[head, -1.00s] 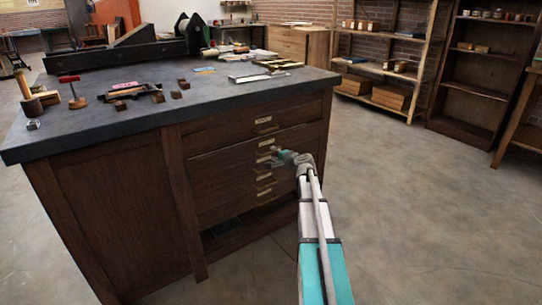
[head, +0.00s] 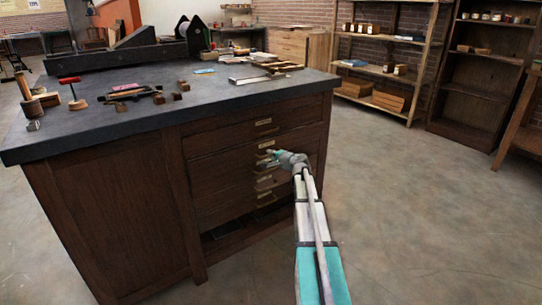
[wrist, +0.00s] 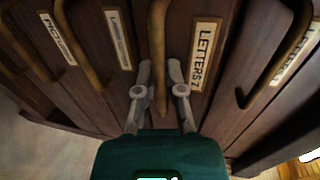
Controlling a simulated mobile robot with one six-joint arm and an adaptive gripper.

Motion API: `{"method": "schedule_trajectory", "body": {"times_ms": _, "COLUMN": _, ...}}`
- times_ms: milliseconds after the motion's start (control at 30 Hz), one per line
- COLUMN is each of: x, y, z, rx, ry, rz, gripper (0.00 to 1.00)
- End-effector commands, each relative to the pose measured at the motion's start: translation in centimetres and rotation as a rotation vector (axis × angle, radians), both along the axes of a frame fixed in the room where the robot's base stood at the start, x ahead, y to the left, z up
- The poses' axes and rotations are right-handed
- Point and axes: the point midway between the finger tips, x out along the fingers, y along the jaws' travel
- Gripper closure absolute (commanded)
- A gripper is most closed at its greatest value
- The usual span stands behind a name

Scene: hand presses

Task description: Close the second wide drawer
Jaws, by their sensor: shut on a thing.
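The second wide drawer (head: 225,164) is a dark wooden front in the cabinet under the stone top, below the top drawer. The wrist view shows its label (wrist: 205,52), reading "LETTERS 2", and its brass bar handle (wrist: 157,35). My gripper (wrist: 159,78) has one finger on each side of this handle and is shut on it. In the head view my gripper (head: 273,153) is at the drawer's front and partly hides the labels there. How far the drawer stands out of the cabinet is hard to tell.
The top drawer (head: 225,137) is just above, and more labelled drawers lie below. The stone top (head: 110,120) overhangs them and carries several small tools. Open shelves (head: 385,70) stand at the back right. The floor (head: 430,210) to the right is clear.

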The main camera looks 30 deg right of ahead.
Motion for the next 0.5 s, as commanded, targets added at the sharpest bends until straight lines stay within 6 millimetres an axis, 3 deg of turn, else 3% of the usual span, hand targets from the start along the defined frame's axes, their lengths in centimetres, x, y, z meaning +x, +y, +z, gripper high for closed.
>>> {"method": "schedule_trajectory", "body": {"times_ms": 267, "x": 0.1, "y": 0.0, "z": 0.0, "rx": 0.000, "ry": 0.000, "rz": 0.001, "gripper": 1.00}}
{"method": "schedule_trajectory", "body": {"times_ms": 500, "x": 2.7, "y": 0.2, "z": 0.0, "rx": 0.001, "ry": 0.000, "rz": 0.003, "gripper": 1.00}}
